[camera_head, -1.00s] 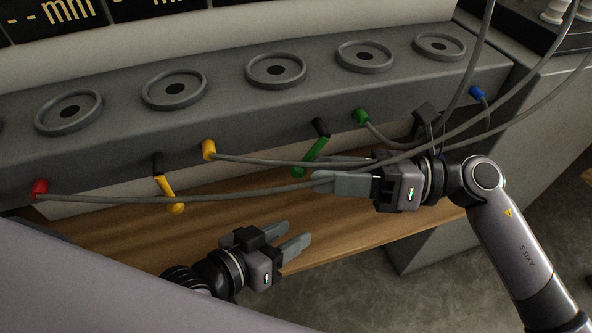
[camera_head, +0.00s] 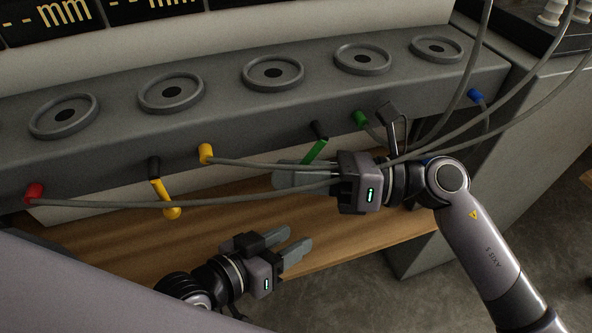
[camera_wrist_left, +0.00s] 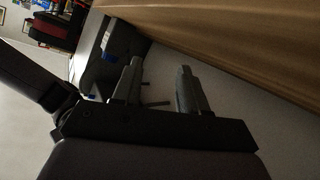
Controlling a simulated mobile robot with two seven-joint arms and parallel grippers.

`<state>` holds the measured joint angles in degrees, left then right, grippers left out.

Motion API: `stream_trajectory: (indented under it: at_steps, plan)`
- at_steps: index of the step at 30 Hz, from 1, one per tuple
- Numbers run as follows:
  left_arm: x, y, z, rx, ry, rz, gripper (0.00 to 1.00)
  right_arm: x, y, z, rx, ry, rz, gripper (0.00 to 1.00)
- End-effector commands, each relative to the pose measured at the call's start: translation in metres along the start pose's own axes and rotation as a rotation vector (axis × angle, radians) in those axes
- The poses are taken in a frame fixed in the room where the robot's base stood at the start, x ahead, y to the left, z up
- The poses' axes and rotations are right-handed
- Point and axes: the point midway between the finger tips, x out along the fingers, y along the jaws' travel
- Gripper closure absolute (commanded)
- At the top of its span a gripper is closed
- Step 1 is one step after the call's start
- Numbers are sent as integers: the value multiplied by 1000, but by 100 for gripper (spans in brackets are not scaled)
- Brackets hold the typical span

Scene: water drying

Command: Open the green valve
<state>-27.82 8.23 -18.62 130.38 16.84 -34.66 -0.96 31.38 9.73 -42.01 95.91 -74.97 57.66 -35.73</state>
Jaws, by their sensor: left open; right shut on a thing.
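The green valve (camera_head: 316,150) is a short green lever on a black stem at the front of the grey panel, slanting down and left. Its lower end is hidden behind the fingers of my right gripper (camera_head: 300,179). That gripper comes in from the right and is shut on the green valve's lower part. My left gripper (camera_head: 296,244) is open and empty, low over the wooden board and apart from the valves. Its two fingers also show in the left wrist view (camera_wrist_left: 158,88) with nothing between them.
A yellow lever (camera_head: 165,197) hangs at the left. Grey hoses run from red (camera_head: 34,193), yellow (camera_head: 206,153), green (camera_head: 360,119) and blue (camera_head: 475,96) connectors, some crossing close to my right gripper. Round recesses line the panel (camera_head: 225,122). The wooden board (camera_head: 120,238) has clear room.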

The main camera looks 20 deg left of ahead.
Motion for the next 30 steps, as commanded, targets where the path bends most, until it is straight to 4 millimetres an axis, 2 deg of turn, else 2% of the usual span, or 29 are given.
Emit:
stream_trajectory:
  at_steps: [5,15,16,18,26,30]
  plan:
    - [4,-1,9,-14,7,13,57,4,1,-1,29,-65,36,100]
    - [4,5,-2,-14,35,32,57,5,4,4,44,-97,51,100]
    - [4,5,-2,-14,35,32,57,5,4,4,44,-97,51,71]
    - [4,5,-3,-13,36,32,57,5,4,4,45,-97,51,55]
    - [4,4,-1,-10,32,31,57,5,4,3,45,-96,51,55]
    - [4,4,-2,-13,29,33,57,-6,3,2,47,-96,49,55]
